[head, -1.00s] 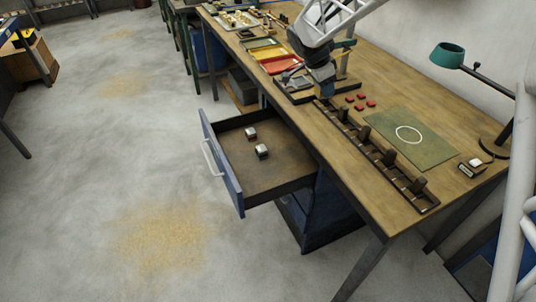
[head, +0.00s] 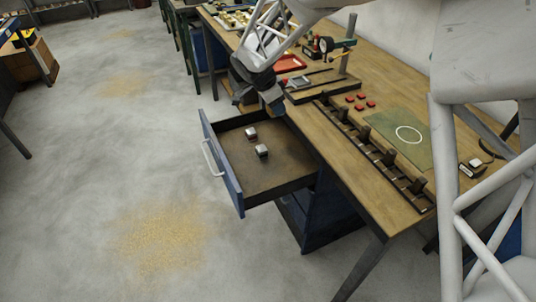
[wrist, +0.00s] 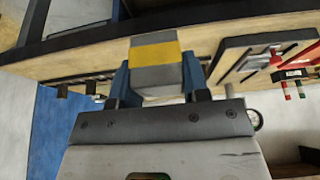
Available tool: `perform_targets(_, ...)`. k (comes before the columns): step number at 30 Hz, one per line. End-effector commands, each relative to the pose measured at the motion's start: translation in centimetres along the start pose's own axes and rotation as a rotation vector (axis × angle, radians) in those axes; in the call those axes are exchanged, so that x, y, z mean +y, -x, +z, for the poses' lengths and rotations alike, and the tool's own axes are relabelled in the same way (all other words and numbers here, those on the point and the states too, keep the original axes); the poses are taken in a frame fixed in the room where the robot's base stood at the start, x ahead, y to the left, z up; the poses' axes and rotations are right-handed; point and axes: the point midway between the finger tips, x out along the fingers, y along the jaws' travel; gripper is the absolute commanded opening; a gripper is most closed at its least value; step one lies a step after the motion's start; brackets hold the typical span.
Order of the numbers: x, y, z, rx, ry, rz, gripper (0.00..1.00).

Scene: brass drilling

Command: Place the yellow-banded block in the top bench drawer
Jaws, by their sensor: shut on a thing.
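The yellow-banded block (wrist: 155,65) is grey with a yellow stripe and sits between the two blue fingers of my gripper (wrist: 157,80) in the wrist view. My gripper is shut on it. In the head view my gripper (head: 272,106) hangs near the bench's front edge, by the back right corner of the open drawer. The block is too small to make out clearly there. The top bench drawer (head: 265,182) is pulled out, with a blue front and a brown floor. Two small silver-topped blocks (head: 251,133) (head: 262,151) lie inside it.
A dark slotted rack (head: 399,176) with upright pegs runs along the bench (head: 345,185). Several red pieces (head: 361,107), a green mat (head: 400,150) with a white ring and a small drill stand (head: 345,60) are behind. The drawer's front half is bare.

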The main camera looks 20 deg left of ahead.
Motion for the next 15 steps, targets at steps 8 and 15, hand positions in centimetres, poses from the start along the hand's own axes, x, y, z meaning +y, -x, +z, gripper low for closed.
perform_targets(8,0.1,-8.6,3.6,-0.001,0.003,0.004,0.0)
perform_targets(15,0.0,-14.8,6.1,-0.001,0.001,0.002,0.0)
